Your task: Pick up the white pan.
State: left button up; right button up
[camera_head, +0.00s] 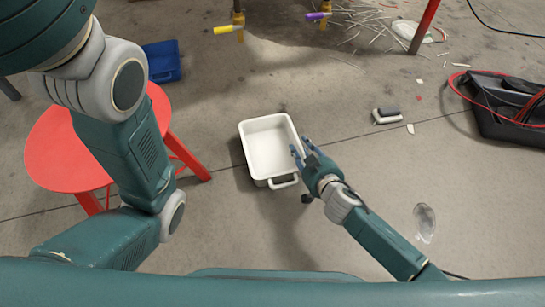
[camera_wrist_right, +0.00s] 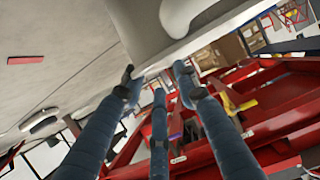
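The white pan (camera_head: 267,146) is a rectangular, empty tray on the concrete floor in the middle of the head view. A loop handle (camera_head: 284,181) shows at its near end. My right gripper (camera_head: 299,153) is at the pan's right side, near the rim, with its blue fingers spread. In the right wrist view the fingers (camera_wrist_right: 157,82) stand apart, with the pale pan (camera_wrist_right: 150,28) close beyond their tips. I cannot tell whether a fingertip touches the pan. My left arm shows at the left of the head view, but its gripper is out of view.
A red stool (camera_head: 62,150) stands left of the pan. A blue bin (camera_head: 162,62) is behind it. A grey and white block (camera_head: 387,115) and a black case (camera_head: 505,105) with red cable lie to the right. Floor around the pan is mostly clear.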

jog(key=b+x, duration=0.3)
jog(key=f+b+x, duration=0.1)
jog(key=x, duration=0.1)
jog(key=shift+s+d+b, duration=0.15)
jog(key=shift+d+b, duration=0.15)
jog(key=shift+a, duration=0.1)
jog(key=shift+r, duration=0.1)
jog(key=shift+w+r, duration=0.1)
jog(key=shift+w, duration=0.1)
grip_shut()
